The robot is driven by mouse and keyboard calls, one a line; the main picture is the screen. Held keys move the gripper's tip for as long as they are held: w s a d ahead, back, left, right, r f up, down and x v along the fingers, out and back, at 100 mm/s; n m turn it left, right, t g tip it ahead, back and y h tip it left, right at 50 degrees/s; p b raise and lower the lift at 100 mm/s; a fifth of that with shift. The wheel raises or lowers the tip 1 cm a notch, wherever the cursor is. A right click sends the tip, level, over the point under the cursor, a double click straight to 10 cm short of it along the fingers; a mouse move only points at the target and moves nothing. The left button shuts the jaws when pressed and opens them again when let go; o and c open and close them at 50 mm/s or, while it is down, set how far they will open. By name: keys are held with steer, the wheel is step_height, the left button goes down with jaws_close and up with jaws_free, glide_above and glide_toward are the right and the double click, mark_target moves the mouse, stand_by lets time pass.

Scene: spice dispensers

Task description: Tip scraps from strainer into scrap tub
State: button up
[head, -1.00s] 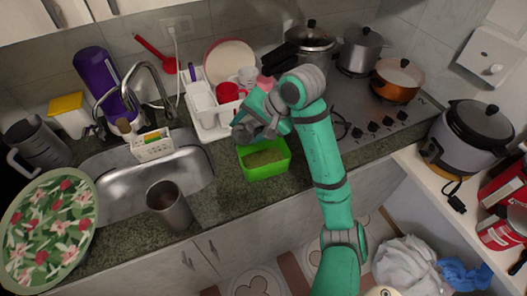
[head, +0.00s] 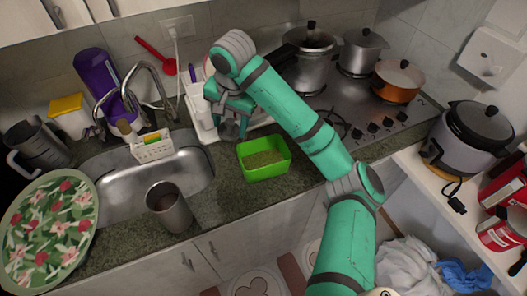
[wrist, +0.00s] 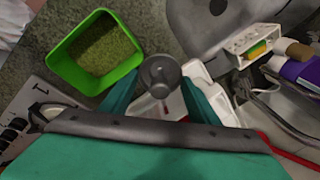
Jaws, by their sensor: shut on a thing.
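The open green tub (head: 280,169) stands on the counter right of the sink, with a dull green-brown, speckled layer inside. It also shows at upper left in the wrist view (wrist: 130,62). My gripper (head: 230,118) is above the counter between sink and dish rack, left of and behind the tub. It is shut on a small round grey cup-like thing, likely the strainer (wrist: 160,76), seen between the fingers in the wrist view. Its rim is round and its inside looks grey; I cannot tell whether scraps are in it. In the head view my gripper mostly hides it.
The sink (head: 120,190) lies left, with a dark metal cup (head: 170,207) at its front edge and a white caddy (head: 152,147) behind. The white dish rack (head: 203,118) is behind my gripper. The stove with pots (head: 308,58) is right. Counter around the tub is clear.

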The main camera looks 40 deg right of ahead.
mark_target(224, 127)
steer(key=shift+w+a+f+g+h, duration=0.3)
steer(key=shift+w+f+g, duration=0.15)
steer(key=shift+w+f, duration=0.05)
steer(key=shift+w+a+f+g+h, duration=0.3)
steer(key=shift+w+f+g, duration=0.15)
steer(key=shift+w+f, duration=0.05)
steer(key=shift+r, duration=2.45)
steer(key=shift+w, duration=0.1)
